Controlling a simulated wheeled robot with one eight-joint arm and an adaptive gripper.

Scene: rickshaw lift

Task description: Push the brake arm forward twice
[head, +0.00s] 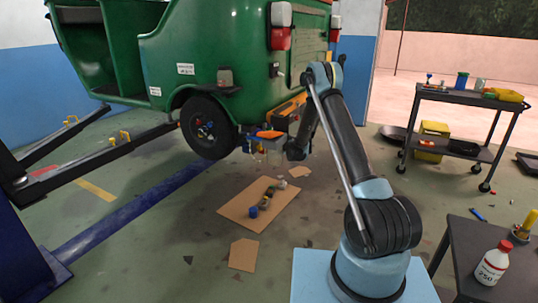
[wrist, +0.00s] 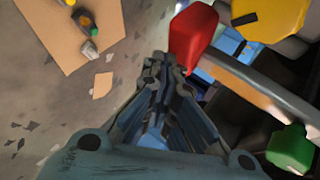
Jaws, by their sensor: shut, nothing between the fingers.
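The green rickshaw (head: 205,45) stands raised on the lift, with its black rear wheel (head: 208,127) showing. My gripper (wrist: 162,62) is shut and empty in the wrist view. A red block-like part (wrist: 193,35) is just beyond its fingertips; I cannot tell whether they touch. A grey bar (wrist: 255,75) runs to the right of it, with a yellow part (wrist: 268,18) above and a green part (wrist: 292,149) below. I cannot tell which of these is the brake arm. In the head view my arm reaches under the rickshaw's rear, near an orange part (head: 269,134); the fingertips are not clear there.
A cardboard sheet (head: 233,212) with small parts lies on the floor below; it also shows in the wrist view (wrist: 60,25). A lift arm (head: 100,150) extends at left. A black cart (head: 468,105) stands at right, and a dark table (head: 480,250) with a bottle at front right.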

